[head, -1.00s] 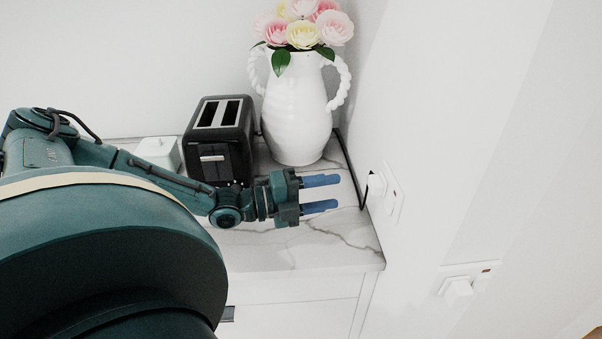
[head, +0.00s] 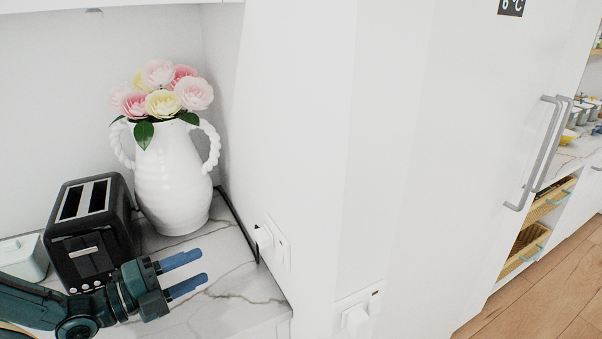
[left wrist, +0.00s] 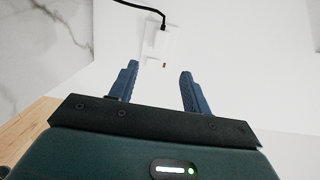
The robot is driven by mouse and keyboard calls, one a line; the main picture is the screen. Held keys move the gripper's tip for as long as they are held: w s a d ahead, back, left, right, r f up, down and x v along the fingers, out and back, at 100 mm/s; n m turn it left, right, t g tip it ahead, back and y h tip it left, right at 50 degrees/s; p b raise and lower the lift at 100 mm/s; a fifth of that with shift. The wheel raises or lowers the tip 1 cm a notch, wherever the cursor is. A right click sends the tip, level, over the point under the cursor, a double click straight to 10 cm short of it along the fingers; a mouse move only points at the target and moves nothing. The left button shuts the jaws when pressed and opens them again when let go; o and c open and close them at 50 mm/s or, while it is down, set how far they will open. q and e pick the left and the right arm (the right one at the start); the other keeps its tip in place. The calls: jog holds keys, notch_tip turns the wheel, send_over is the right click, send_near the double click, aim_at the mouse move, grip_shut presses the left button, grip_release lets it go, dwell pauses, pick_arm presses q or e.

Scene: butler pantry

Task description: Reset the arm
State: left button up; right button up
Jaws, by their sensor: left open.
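My left gripper (head: 184,274) is open with nothing between its two blue fingers. In the head view it is over the marble counter (head: 232,284), in front of the black toaster (head: 92,232), with its fingers pointing right toward the wall. In the left wrist view my left gripper (left wrist: 158,88) shows both fingers spread apart. A white plug in a wall socket (left wrist: 158,42) with a black cord shows beyond the fingertips, apart from them. My right gripper is in neither view.
A white vase (head: 172,180) with pink and yellow flowers stands behind the gripper. The plugged socket (head: 270,242) is on the wall to the right, with a lower switch plate (head: 358,312). A tall fridge with grey handles (head: 540,150) and open wooden drawers (head: 524,246) are farther right.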

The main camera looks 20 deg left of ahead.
pick_arm(q)
jog(key=shift+d, duration=0.1)
jog(key=s+d+f+n+g+y, duration=0.2)
jog(key=s+d+f+n+g, duration=0.25)
jog(key=d+f, duration=0.35)
jog(key=s+d+f+n+g+y, duration=0.1)
jog(key=s+d+f+n+g, duration=0.4)
jog(key=d, duration=0.6)
jog(key=s+a+f+n+g+y, duration=0.15)
jog(key=s+a+n+y, duration=0.35)
jog(key=n, duration=0.8)
jog(key=w+d+f+t, duration=0.2)
jog(key=d+f, duration=0.1)
jog(key=f, duration=0.2)
jog(key=w+d+f+t+h, duration=0.1)
jog(key=w+d+f+t, duration=0.2)
jog(key=f, duration=0.2)
jog(key=shift+d+m+t, duration=0.3)
jog(key=shift+m, duration=0.15)
jog(key=shift+f, duration=0.1)
